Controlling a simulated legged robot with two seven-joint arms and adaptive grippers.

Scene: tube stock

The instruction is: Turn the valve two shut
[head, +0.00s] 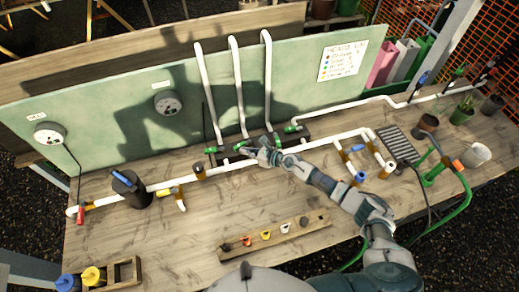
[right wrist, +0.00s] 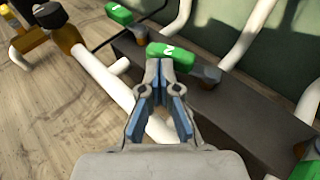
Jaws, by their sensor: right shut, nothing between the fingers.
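Valve two is the green handle marked 2 (right wrist: 170,55) on the dark manifold block in the right wrist view. It also shows as a small green handle (head: 240,146) in the head view, partly hidden by my gripper. My right gripper (right wrist: 158,66) is shut and empty, its tips right at the near side of this handle. I cannot tell whether they touch it. The gripper also shows in the head view (head: 249,151). Another green handle, marked 1 (right wrist: 119,13), is to its left, and a third green handle (head: 290,128) is to its right. My left gripper is not in view.
The dark block (right wrist: 225,110) carries white pipes rising up the green panel (head: 110,130). A long white pipe (head: 230,167) runs in front of it. A strip with coloured pieces (head: 275,236) lies on the wooden table.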

